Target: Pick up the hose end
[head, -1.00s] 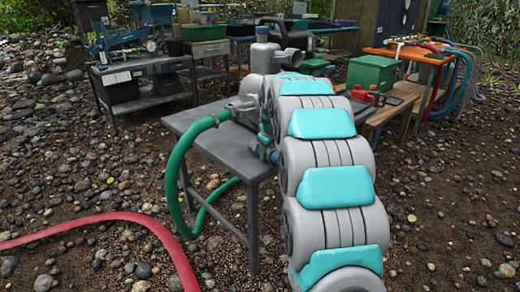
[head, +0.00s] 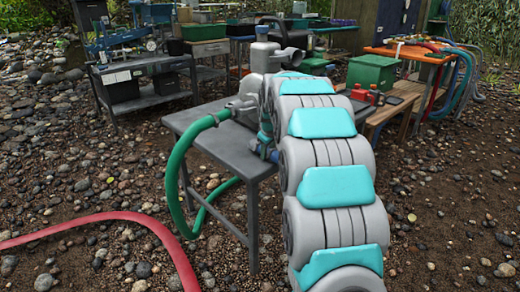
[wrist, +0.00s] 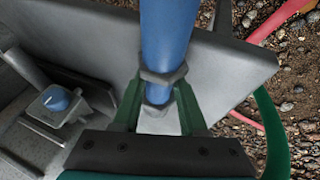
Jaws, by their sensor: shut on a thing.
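The hose end (wrist: 168,35) is a blue tube with a grey hexagonal collar, seen in the wrist view. My gripper (wrist: 158,108) has its green fingers closed on both sides of it, just below the collar. The tube runs up out of the top of the wrist view, so its full length is hidden. In the head view a small blue piece (head: 262,151) shows at the right edge of the grey table (head: 205,135), below my wrist. My fingers are mostly hidden there behind my arm.
A grey pump (head: 262,55) stands on the table, with a green hose (head: 176,175) looping down from it. A red hose (head: 110,217) lies on the gravel at left. A green box (head: 372,72) and red cans (head: 362,95) stand behind right. Gravel at right is clear.

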